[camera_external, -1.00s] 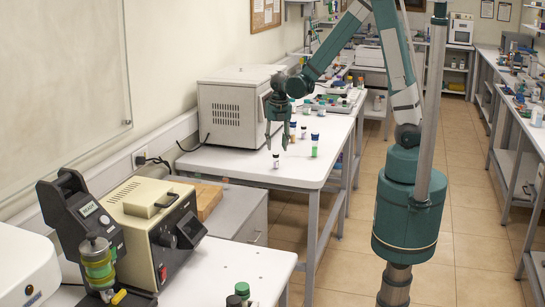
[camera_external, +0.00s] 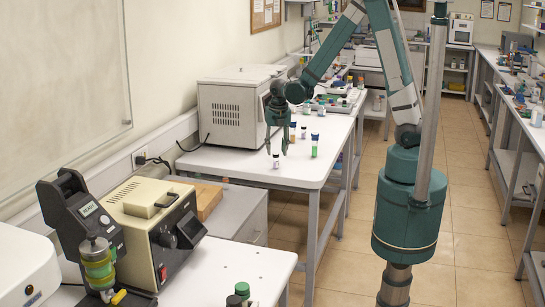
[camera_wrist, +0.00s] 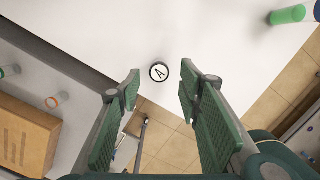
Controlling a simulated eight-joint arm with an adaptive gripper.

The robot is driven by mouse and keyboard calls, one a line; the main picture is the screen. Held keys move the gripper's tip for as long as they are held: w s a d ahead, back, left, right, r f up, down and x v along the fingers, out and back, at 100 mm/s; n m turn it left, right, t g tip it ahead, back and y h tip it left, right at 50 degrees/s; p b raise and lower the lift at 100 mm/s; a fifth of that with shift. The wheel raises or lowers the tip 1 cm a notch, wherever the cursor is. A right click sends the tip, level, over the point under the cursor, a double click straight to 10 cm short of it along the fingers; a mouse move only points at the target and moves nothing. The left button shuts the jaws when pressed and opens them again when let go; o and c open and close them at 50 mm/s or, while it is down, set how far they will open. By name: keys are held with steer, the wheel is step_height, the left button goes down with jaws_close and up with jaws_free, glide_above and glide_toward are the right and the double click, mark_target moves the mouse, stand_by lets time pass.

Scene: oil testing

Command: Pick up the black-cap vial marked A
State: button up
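The black-cap vial marked A (camera_external: 276,161) stands upright near the front edge of the white table. In the wrist view its round top with the letter A (camera_wrist: 159,72) shows from above, just beyond and between the fingertips. My gripper (camera_external: 276,148) is open and points down over the vial. The wrist view shows the two green fingers (camera_wrist: 159,80) spread apart with nothing held between them. The vial's sides are hidden in the wrist view.
A green vial with a blue cap (camera_external: 314,146) stands to the right. An orange vial (camera_external: 292,132) and another small vial (camera_external: 304,132) stand behind. A white box-shaped instrument (camera_external: 228,112) is at the left. The table's front corner (camera_external: 312,184) is close by.

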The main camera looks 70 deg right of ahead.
mark_target(276, 154)
steer(key=shift+f, duration=0.1)
stand_by(0.3)
steer(key=shift+w+d+f, duration=0.1)
steer(key=shift+d+f, duration=0.05)
steer(key=shift+f, duration=0.7)
steer(key=shift+w+d+f, duration=0.1)
steer(key=shift+f, duration=0.7)
steer(key=shift+w+d+f, duration=0.1)
steer(key=shift+d+f, duration=0.05)
steer(key=shift+f, duration=0.7)
steer(key=c, duration=1)
